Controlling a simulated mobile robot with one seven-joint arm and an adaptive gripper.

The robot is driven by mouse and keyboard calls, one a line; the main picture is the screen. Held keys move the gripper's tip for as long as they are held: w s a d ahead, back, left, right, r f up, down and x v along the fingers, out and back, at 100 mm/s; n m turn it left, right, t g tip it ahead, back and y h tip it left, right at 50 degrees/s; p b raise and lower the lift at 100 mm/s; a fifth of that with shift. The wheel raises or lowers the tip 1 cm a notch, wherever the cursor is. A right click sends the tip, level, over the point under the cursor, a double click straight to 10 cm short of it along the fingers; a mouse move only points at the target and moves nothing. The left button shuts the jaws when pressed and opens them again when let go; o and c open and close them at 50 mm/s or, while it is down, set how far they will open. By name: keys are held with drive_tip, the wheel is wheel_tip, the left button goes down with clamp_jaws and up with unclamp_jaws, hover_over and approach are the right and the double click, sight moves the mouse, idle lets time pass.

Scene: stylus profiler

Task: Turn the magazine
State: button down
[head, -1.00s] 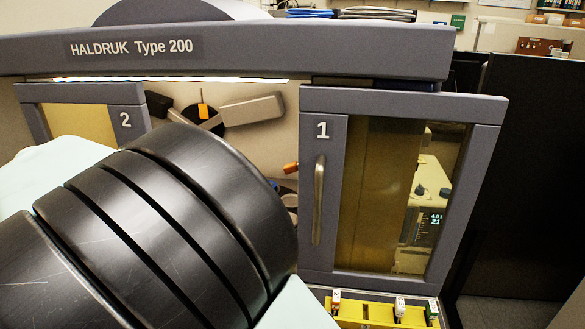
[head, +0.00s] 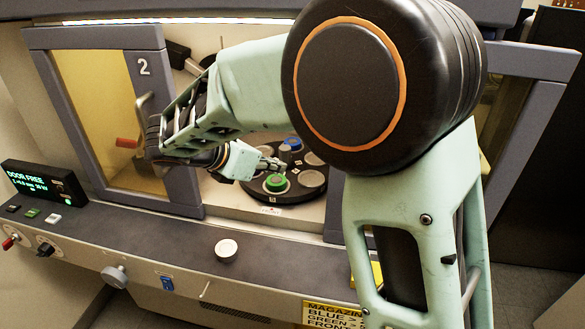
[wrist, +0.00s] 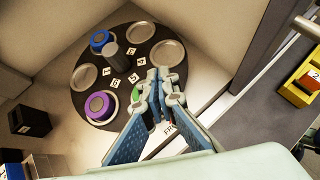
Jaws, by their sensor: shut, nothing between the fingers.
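The magazine (head: 300,196) is a dark round turntable inside the open chamber. It also shows in the wrist view (wrist: 88,58), with number tags, round grey seats and a grey post near its middle. A blue piece (wrist: 102,40) and a purple piece (wrist: 100,106) sit on it. A green piece (head: 276,183) sits at its front in the head view; my fingers partly hide it in the wrist view. My gripper (wrist: 165,78) is shut and empty, reaching in over the magazine beside the green piece. I cannot tell whether the fingertips touch anything.
Door 2 (head: 143,68) stands left of the opening, with a handle. My arm covers much of the right side. A small white disc (head: 227,250) lies on the front ledge. A display (head: 40,183) reads DOOR FREE. A yellow sign (head: 330,314) is partly cut off below.

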approach(315, 165)
drive_tip(key=d+f, duration=0.1)
drive_tip(key=f, duration=0.1)
drive_tip(key=w+d+f, duration=0.1)
drive_tip(key=d+f, duration=0.1)
drive_tip(key=shift+d, duration=0.15)
drive_tip(key=shift+w+d, duration=0.65)
drive_tip(key=shift+w, duration=0.25)
idle(1.2)
drive_tip(key=shift+w+d+p, duration=0.1)
drive_tip(key=shift+w+p, duration=0.05)
drive_tip(key=shift+p, duration=0.15)
drive_tip(key=shift+w+d+p, duration=0.15)
drive_tip(key=shift+w, duration=0.65)
drive_tip(key=shift+w+d+p, duration=0.15)
drive_tip(key=shift+w, duration=0.6)
drive_tip(key=shift+w+n+t+y+b, duration=0.3)
drive_tip(key=shift+w+n+t+y, duration=0.4)
drive_tip(key=shift+w+n+y, duration=0.55)
drive_tip(key=shift+w+a+n, duration=0.25)
drive_tip(key=shift+w, duration=0.1)
drive_tip(key=shift+a+r, duration=0.1)
